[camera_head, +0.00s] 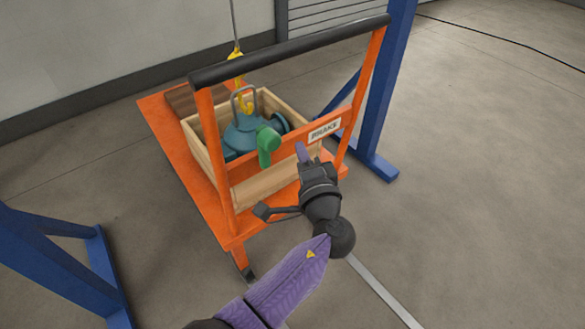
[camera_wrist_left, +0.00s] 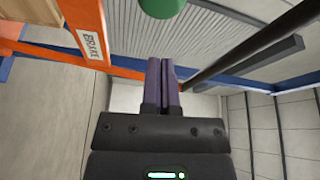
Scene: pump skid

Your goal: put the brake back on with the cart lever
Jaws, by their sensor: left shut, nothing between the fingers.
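The orange cart (camera_head: 188,188) stands in the middle of the head view, with a dark push bar (camera_head: 290,50) on top. A white BRAKE label (camera_head: 325,130) is on its crossbar, and it also shows in the left wrist view (camera_wrist_left: 91,42). A green grip (camera_head: 268,145), which looks like the lever's end, is left of the label. In the left wrist view a round green end (camera_wrist_left: 162,5) shows at the top edge, beyond the fingertips. My left gripper (camera_head: 301,152) is shut and empty, just below the label and right of the green grip, apart from it. My right gripper is not in view.
A wooden crate (camera_head: 192,140) with a blue-green pump (camera_head: 240,136) sits on the cart. A yellow hook (camera_head: 238,84) hangs on a cable above it. Blue frame posts (camera_head: 385,90) stand right and left.

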